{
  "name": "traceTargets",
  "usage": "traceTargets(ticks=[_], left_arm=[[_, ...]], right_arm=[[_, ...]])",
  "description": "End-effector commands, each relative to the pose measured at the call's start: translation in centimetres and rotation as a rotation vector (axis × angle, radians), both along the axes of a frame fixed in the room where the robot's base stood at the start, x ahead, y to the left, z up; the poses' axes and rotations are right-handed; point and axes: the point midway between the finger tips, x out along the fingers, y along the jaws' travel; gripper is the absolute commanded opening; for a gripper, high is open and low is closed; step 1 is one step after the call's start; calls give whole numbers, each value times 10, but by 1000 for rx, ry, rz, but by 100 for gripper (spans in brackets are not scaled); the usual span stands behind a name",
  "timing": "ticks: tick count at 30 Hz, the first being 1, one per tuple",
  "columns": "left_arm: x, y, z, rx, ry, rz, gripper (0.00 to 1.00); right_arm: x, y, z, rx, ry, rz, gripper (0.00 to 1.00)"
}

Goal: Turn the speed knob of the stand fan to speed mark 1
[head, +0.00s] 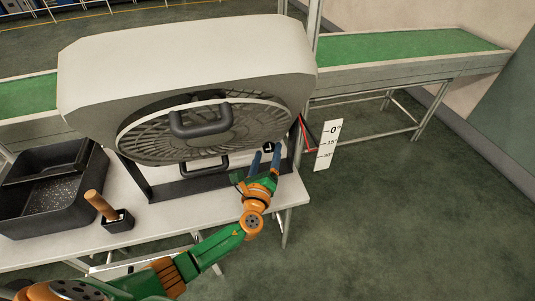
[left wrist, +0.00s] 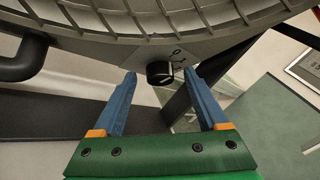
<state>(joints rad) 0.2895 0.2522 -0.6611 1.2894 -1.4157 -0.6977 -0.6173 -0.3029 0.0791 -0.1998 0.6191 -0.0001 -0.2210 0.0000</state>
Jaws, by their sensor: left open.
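The stand fan (head: 205,130) has a large grey housing with a round grille, and stands in a dark frame on the white table. Its small black speed knob (head: 268,147) is low at the right of the grille; it also shows in the left wrist view (left wrist: 159,72), below the grille rim. A small plate with a 0 and other dark marks (left wrist: 177,52) is beside the knob; the marks are partly hidden and I cannot tell which one the knob points at. My left gripper (head: 265,160) is open, its blue fingertips either side of the knob with visible gaps. My right gripper is out of view.
A black bin (head: 45,215) and a small black holder with a wooden handle (head: 118,220) stand on the table's left. A white angle scale (head: 328,145) with a red pointer is right of the fan. A green conveyor (head: 400,44) runs behind. Floor at right is clear.

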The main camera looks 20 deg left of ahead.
Motion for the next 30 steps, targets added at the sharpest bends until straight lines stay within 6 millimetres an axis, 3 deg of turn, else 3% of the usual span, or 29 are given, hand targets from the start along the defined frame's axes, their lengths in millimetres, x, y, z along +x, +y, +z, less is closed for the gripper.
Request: traceTargets(ticks=[6,8,15,23,30], left_arm=[[2,0,0,-1,0,0,76],[1,0,0,-1,1,-1,62],[1,0,0,0,1,-1,0],[1,-1,2,17,14,11,0],[2,-4,6,111,79,75,0]], right_arm=[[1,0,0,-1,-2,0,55],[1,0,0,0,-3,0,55],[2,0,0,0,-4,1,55],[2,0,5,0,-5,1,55],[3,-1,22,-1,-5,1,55]])
